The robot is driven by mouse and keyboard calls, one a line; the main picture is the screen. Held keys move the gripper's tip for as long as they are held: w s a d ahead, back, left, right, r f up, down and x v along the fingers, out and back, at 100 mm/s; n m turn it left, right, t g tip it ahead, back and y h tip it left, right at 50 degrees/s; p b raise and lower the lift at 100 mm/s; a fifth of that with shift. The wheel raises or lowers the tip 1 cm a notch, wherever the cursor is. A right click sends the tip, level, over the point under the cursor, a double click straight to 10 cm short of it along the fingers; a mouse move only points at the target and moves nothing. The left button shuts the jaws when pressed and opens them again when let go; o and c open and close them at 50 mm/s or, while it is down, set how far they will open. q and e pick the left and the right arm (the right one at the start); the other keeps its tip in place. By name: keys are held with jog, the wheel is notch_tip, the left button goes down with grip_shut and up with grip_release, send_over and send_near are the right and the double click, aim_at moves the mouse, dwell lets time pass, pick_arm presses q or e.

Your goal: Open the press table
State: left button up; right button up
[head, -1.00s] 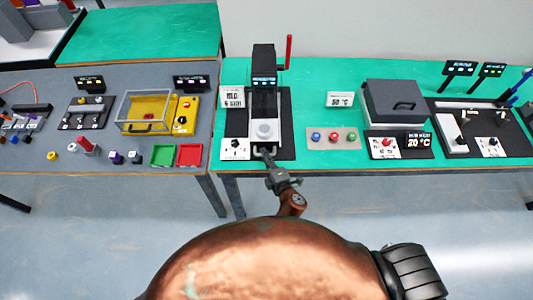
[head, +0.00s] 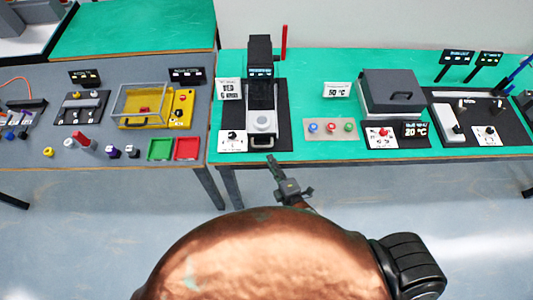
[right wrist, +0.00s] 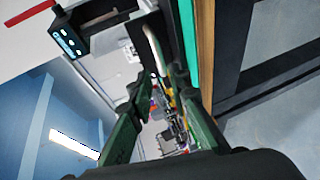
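The press (head: 260,62) is a black column with a small display and a red lever (head: 284,42), standing on a black base on the green table. Its press table (head: 262,122) is a pale slide with a round disc, at the front of the base. A curved handle (head: 263,143) is on its front end. My right gripper (head: 271,160) is just in front of and below the handle, empty and apart from it. In the right wrist view its two fingers (right wrist: 158,78) are apart, with the pale handle (right wrist: 151,47) beyond the tips. My left gripper is not in view.
A white knob panel (head: 233,141) is left of the slide. A button panel (head: 331,128) and a grey lidded box (head: 392,92) are to the right. The table's front edge (head: 330,157) is close to my right gripper. Open floor lies in front.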

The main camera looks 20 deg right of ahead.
jog(key=shift+v, duration=1.25)
jog(key=s+d+f+m+g+h, duration=0.1)
jog(key=s+d+f+m+g, duration=0.25)
jog(key=f, duration=0.95)
jog(key=s+d+f+m+g, duration=0.25)
jog(key=s+f, duration=0.25)
jog(key=f, duration=0.8)
jog(key=s+d+f+m+g+h, duration=0.1)
jog(key=s+d+f+m+g, duration=0.25)
jog(key=f, duration=0.95)
jog(key=s+d+f+m+g, duration=0.1)
jog(key=s+d+f+m, duration=0.1)
jog(key=s+f, duration=0.3)
jog(key=s+d+f+m+g, duration=0.2)
jog(key=s+d+f+m, duration=0.1)
jog(key=s, duration=1.1)
jog(key=s+d+f+m+g+h, duration=0.1)
jog(key=s+d+f+m+g, duration=0.1)
jog(key=s+f, duration=0.5)
jog(key=s+d+m, duration=0.1)
jog(key=s+d, duration=0.1)
jog(key=s, duration=0.1)
jog(key=shift+d+f, duration=0.4)
jog(key=shift+s, duration=0.15)
